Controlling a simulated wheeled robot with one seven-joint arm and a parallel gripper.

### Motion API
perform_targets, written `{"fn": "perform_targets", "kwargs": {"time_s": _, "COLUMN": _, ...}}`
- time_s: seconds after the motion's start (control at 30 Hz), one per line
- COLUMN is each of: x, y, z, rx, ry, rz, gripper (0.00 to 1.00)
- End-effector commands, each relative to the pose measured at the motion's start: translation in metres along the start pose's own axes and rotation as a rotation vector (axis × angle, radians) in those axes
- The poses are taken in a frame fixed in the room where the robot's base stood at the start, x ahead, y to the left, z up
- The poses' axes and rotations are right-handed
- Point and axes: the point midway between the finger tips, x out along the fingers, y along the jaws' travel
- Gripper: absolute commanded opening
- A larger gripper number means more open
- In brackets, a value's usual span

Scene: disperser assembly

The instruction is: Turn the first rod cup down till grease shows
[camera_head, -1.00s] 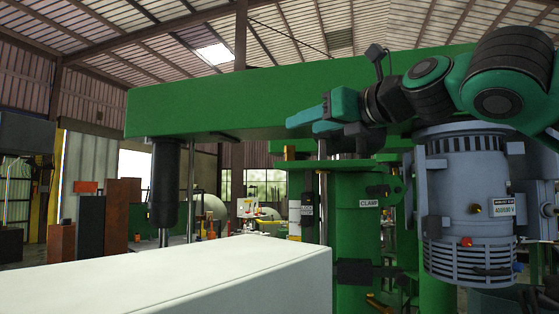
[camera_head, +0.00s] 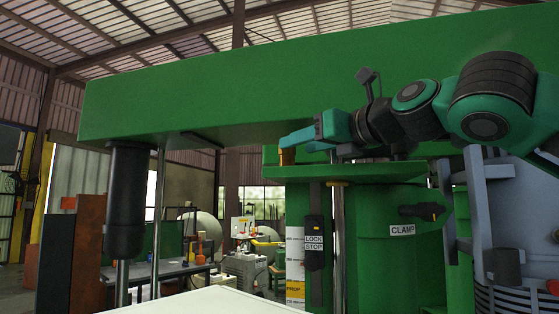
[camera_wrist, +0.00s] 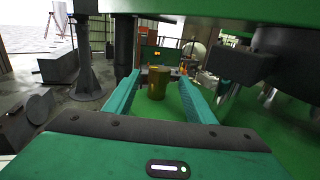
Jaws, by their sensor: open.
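A brass-coloured cup (camera_wrist: 158,83) stands upright between the two teal fingers of my gripper (camera_wrist: 160,77) in the wrist view, near their tips. The fingers are open, with a gap on each side of the cup. In the head view my gripper (camera_head: 300,140) points left under the green beam. The orange-brass cup (camera_head: 287,156) shows just below its fingertips there. Whether the fingers touch the cup cannot be told from the head view. No grease can be made out on the cup.
The large green beam (camera_head: 240,90) runs close above my gripper. The green column (camera_head: 385,250) bears CLAMP and LOCK STOP labels. A dark cylinder (camera_head: 126,200) hangs at left, and a grey motor (camera_head: 510,230) stands at right. A pale flat surface (camera_head: 215,303) fills the lower foreground.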

Motion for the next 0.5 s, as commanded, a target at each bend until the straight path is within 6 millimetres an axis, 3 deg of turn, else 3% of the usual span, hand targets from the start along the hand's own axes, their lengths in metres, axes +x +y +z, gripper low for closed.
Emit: {"fn": "perform_targets", "kwargs": {"time_s": 0.5, "x": 0.072, "y": -0.007, "z": 0.0, "rx": -0.003, "ry": 0.001, "rz": -0.01, "gripper": 0.5}}
